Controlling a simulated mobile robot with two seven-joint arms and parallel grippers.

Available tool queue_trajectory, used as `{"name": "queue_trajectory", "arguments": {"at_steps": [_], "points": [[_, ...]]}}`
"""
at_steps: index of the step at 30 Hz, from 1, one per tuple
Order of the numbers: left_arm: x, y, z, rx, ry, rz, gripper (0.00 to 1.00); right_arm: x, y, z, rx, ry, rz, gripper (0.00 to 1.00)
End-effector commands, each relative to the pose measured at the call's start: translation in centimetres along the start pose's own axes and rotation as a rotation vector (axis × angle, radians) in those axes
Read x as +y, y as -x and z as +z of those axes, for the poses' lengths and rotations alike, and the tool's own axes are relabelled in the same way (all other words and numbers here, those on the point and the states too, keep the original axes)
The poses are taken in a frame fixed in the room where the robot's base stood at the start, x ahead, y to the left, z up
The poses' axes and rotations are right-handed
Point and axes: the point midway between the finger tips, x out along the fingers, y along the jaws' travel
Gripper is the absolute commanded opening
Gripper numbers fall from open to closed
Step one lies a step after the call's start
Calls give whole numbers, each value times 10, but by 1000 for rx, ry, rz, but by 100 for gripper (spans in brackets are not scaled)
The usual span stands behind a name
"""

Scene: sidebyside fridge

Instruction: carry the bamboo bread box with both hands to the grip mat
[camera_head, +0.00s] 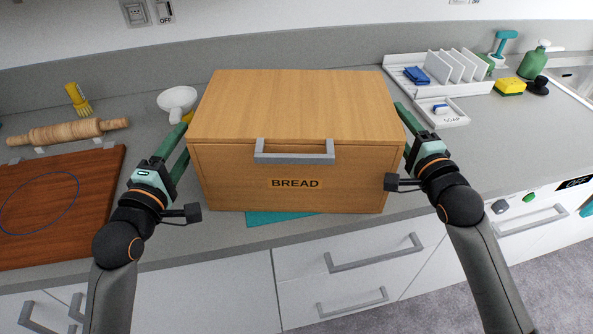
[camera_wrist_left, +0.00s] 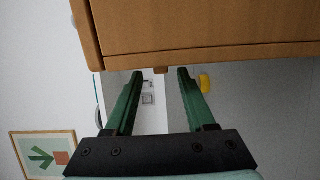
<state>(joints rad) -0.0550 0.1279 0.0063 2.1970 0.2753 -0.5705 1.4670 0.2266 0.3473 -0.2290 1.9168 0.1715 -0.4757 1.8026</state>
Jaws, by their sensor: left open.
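The bamboo bread box (camera_head: 295,105), with a grey front handle and a BREAD label, is in the middle of the head view. Its underside edge fills the top of the left wrist view (camera_wrist_left: 200,25). A teal sheet, apparently the grip mat (camera_head: 280,217), shows under its front edge; the rest is hidden. I cannot tell whether the box rests on it. My left gripper (camera_head: 186,139) is open beside the box's left side. In the left wrist view its fingers (camera_wrist_left: 160,74) stand apart, with a small wooden piece between their tips. My right gripper (camera_head: 402,127) is at the right side, fingers apart, partly hidden.
A rolling pin (camera_head: 70,132) and cutting board (camera_head: 60,205) lie left on the counter, with a white funnel (camera_head: 177,100) behind the left gripper. A white dish rack (camera_head: 440,75) and soap tray (camera_head: 440,114) stand right. Drawers with handles (camera_head: 375,252) are below the counter edge.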

Motion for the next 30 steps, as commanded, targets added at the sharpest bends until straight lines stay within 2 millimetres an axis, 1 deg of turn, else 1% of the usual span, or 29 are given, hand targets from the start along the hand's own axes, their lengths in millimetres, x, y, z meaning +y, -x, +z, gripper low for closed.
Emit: {"name": "queue_trajectory", "arguments": {"at_steps": [1, 3, 6, 12, 16, 20, 27, 30], "points": [[-1, 10, 0, 0, 0, -3, 55, 0, 0, 0, 0, 0, 0, 55], [0, 22, 0, 0, -1, -2, 55, 0, 0, 0, 0, 0, 0, 55], [-1, 34, 0, 0, 0, -2, 55, 0, 0, 0, 0, 0, 0, 55], [0, 46, 0, 0, -1, 0, 55, 0, 1, 0, 0, 0, 0, 55], [0, 47, 0, 0, -1, 1, 55, 1, 9, 0, 0, -1, 1, 55], [0, 47, 0, 0, -1, 1, 55, 1, 28, 0, 0, 0, 1, 55], [0, 47, 0, 0, -1, 0, 55, 1, 74, 0, 0, -1, 3, 55], [0, 47, 0, 0, -1, 0, 55, 1, 91, 0, 0, -1, 3, 55]]}}
